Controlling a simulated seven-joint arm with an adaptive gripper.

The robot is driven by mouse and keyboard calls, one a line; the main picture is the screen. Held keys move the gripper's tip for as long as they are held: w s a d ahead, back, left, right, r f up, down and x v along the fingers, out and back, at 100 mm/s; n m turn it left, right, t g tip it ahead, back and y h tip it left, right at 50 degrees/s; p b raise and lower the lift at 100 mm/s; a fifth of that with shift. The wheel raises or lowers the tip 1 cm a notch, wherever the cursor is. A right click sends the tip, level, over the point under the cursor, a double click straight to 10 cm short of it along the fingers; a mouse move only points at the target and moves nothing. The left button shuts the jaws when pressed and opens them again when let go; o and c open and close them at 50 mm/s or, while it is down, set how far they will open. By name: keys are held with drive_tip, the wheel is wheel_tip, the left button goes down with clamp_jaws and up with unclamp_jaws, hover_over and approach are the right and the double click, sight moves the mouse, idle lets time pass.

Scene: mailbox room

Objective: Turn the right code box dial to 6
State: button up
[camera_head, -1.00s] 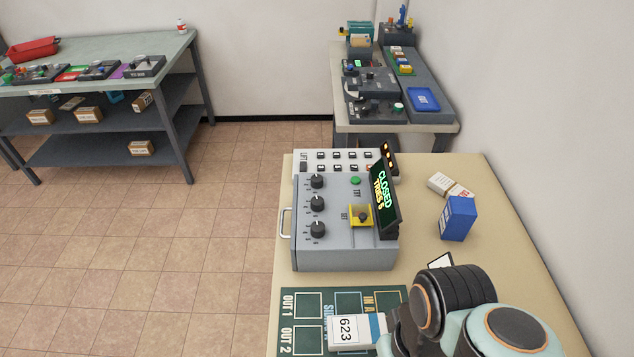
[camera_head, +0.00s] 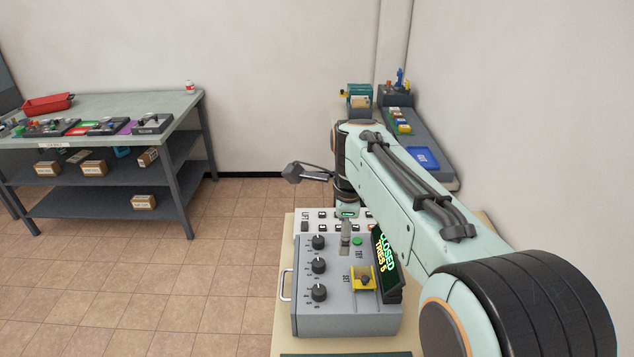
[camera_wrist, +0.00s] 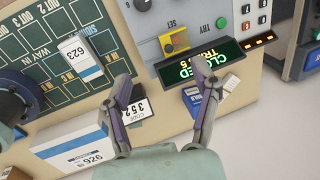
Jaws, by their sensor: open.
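The grey code box (camera_head: 340,318) stands on the beige table, with three black dials in a row. By its lettering, the right dial (camera_head: 319,292) is the one nearest the camera; its setting is too small to read. A black knob shows partly at the top edge of the wrist view (camera_wrist: 143,4). The display (camera_head: 387,266) reads CLOSED with a tries count. My gripper (camera_wrist: 163,75) is open and empty, fingers apart.
The yellow SET switch (camera_head: 363,279) is between the dials and display. In the wrist view, a 623 block (camera_wrist: 80,60) lies on the green mat (camera_wrist: 40,32), with a 352 code card (camera_wrist: 135,110) and a 926 box (camera_wrist: 75,150) nearby. A grey workbench (camera_head: 110,105) stands left.

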drive_tip(key=g, duration=0.1)
hover_over(319, 289)
drive_tip(key=d, duration=0.1)
wheel_tip(319, 289, down, 8)
drive_tip(key=shift+n+g, duration=0.3)
drive_tip(key=shift+g, duration=0.5)
drive_tip(key=f, duration=0.7)
drive_tip(key=a+f, duration=0.1)
drive_tip(key=f, duration=0.3)
drive_tip(key=shift+f, duration=0.55)
drive_tip(key=shift+c, duration=0.3)
clamp_jaws()
